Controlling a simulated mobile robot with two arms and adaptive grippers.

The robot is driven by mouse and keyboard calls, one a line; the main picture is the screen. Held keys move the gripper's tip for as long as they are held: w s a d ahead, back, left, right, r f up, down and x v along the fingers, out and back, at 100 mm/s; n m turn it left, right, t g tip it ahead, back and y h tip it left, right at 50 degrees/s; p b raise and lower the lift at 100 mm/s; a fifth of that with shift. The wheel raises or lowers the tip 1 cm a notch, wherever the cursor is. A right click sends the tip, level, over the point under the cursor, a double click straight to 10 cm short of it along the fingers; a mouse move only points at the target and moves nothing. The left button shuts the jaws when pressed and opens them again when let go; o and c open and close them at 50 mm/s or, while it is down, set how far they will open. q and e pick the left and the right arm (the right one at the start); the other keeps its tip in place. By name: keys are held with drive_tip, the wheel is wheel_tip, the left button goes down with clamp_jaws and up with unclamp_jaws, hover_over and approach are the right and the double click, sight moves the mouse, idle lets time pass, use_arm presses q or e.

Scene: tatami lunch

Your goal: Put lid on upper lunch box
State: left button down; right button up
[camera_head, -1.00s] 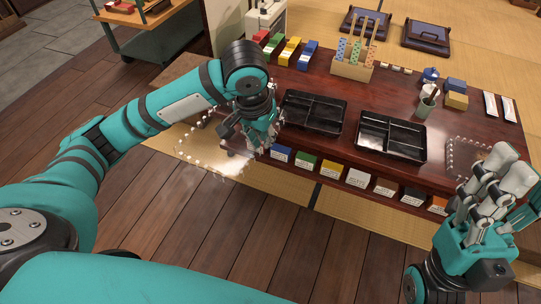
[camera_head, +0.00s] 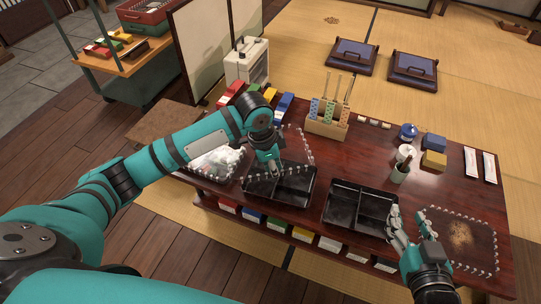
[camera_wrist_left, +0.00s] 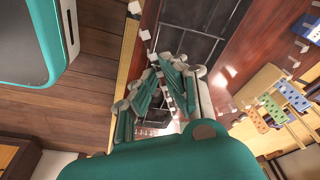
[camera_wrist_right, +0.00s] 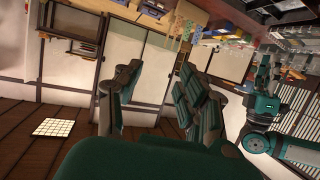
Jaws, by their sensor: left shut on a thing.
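My left gripper (camera_head: 270,164) is shut on a clear lid (camera_head: 309,153) with a dotted white edge. The lid is over the left black lunch box (camera_head: 293,190) and looks tilted; I cannot tell whether it touches the rim. In the left wrist view, the fingers (camera_wrist_left: 165,88) are close together near the black box (camera_wrist_left: 192,45). A second black lunch box (camera_head: 352,208) stands to the right, uncovered, with compartments. My right gripper (camera_head: 415,236) is beside a second dotted clear lid (camera_head: 482,233) on the table. In the right wrist view, its fingers (camera_wrist_right: 155,95) are apart and empty.
A wooden holder (camera_head: 326,126) with patterned sticks stands behind the boxes. A green cup (camera_head: 399,174), yellow block (camera_head: 433,160) and blue pot (camera_head: 408,131) are at the back right. A white crumpled-looking patch (camera_head: 218,161) lies at the table's left end.

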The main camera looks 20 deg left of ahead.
use_arm(q)
wheel_tip(320, 180, down, 2)
drive_tip(key=m+p, duration=0.3)
drive_tip(key=shift+w+m+g, duration=0.1)
drive_tip(key=shift+m+g, duration=0.2)
use_arm(e)
drive_tip(key=s+d+f+g+h+p, duration=0.1)
drive_tip(key=s+d+f+g, duration=0.3)
drive_tip(key=s, duration=0.3)
drive_tip(key=s+d+f+g+h+p, duration=0.1)
drive_tip(key=s+f+g+h, duration=0.1)
drive_tip(key=s+f+g, duration=0.35)
use_arm(q)
drive_tip(key=f+m, duration=0.1)
drive_tip(key=f, duration=0.1)
drive_tip(key=f+m+b, duration=0.1)
drive_tip(key=shift+s+a+f+m, duration=0.1)
drive_tip(key=shift+s+a+m, duration=0.05)
drive_tip(key=shift+s+m, duration=0.15)
drive_tip(key=shift+f+b, duration=2.6)
drive_tip(key=shift+f, duration=0.15)
use_arm(e)
drive_tip(key=w+a+r+t+y, duration=0.3)
drive_tip(key=w+a+r+t, duration=0.2)
drive_tip(key=w+r+t, duration=0.4)
drive_tip(key=shift+w+r, duration=0.2)
drive_tip(key=shift+w, duration=1.65)
drive_tip(key=shift+t, duration=0.25)
